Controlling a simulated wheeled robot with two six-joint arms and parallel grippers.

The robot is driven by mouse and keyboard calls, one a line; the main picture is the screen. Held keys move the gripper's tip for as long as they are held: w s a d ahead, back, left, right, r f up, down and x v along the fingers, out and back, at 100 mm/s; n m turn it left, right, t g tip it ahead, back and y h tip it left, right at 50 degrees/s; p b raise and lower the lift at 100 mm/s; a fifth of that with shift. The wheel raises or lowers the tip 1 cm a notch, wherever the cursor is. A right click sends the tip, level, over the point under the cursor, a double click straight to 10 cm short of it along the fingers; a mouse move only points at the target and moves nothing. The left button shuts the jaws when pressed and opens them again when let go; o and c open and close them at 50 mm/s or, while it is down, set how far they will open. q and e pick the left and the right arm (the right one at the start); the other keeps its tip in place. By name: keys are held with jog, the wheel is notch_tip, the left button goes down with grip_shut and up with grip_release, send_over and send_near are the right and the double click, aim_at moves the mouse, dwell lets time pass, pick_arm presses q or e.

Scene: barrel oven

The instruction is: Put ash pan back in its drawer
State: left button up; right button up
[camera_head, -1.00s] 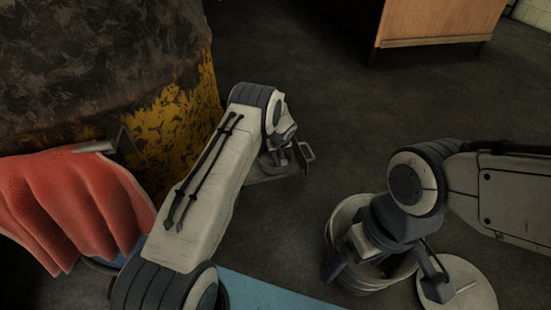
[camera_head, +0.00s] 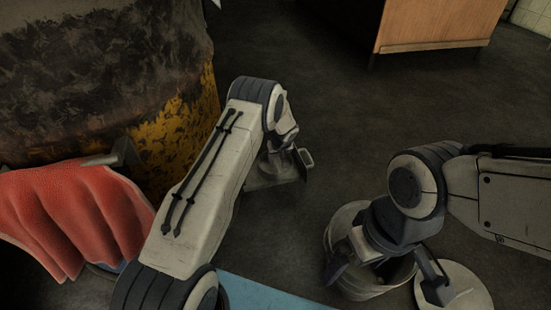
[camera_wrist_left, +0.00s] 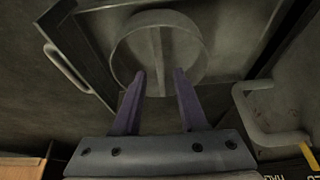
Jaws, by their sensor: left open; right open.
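The ash pan seems to be the round metal piece with a central crossbar (camera_wrist_left: 157,45) in the left wrist view. It appears to lie inside an open rectangular metal drawer (camera_wrist_left: 95,50), whose front carries a handle (camera_wrist_left: 66,66). The drawer also shows in the head view (camera_head: 262,184), low beside the barrel. My left gripper (camera_wrist_left: 161,75) is open, its two fingers pointing at the round piece, with the crossbar in line between them. I cannot tell whether they touch it. In the head view my arm hides most of the pan. My right gripper (camera_head: 385,270) is open over a metal bucket.
The rusty barrel oven (camera_head: 100,70) stands at left, with a red cloth (camera_head: 75,215) before it. The bucket (camera_head: 350,228) and a round lid (camera_head: 460,292) are at lower right. A blue surface (camera_head: 265,292) is in front. Floor beyond the drawer is clear up to a wooden cabinet (camera_head: 435,22).

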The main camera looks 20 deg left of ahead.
pick_arm(q)
jog(key=s+d+r+m+p, duration=0.1)
jog(key=s+d+r+m, duration=0.1)
jog(key=s+d+r, duration=0.45)
jog(key=s+d+r+m+h+p, duration=0.1)
jog(key=s+d+r+m, duration=0.2)
jog(key=r, duration=0.6)
jog(key=s+d+r+p, duration=0.1)
jog(key=s+d+r, duration=0.45)
jog(key=r, duration=0.25)
jog(key=s+d+r+m+g+h, duration=0.1)
jog(key=s+r+m, duration=0.1)
jog(key=s, duration=0.8)
jog(key=s+d+r+m+g, duration=0.1)
jog(key=s+r+m, duration=0.2)
jog(key=s, duration=0.7)
jog(key=s+d+r+m+g+h, duration=0.1)
jog(key=s+r+m, duration=0.2)
jog(key=s, duration=0.7)
jog(key=shift+s+d+m+g+h, duration=0.25)
jog(key=shift+m+g+h, duration=0.05)
jog(key=shift+m, duration=0.3)
notch_tip(320, 180, up, 53)
jog(key=p, duration=5.2)
jog(key=shift+p, duration=0.3)
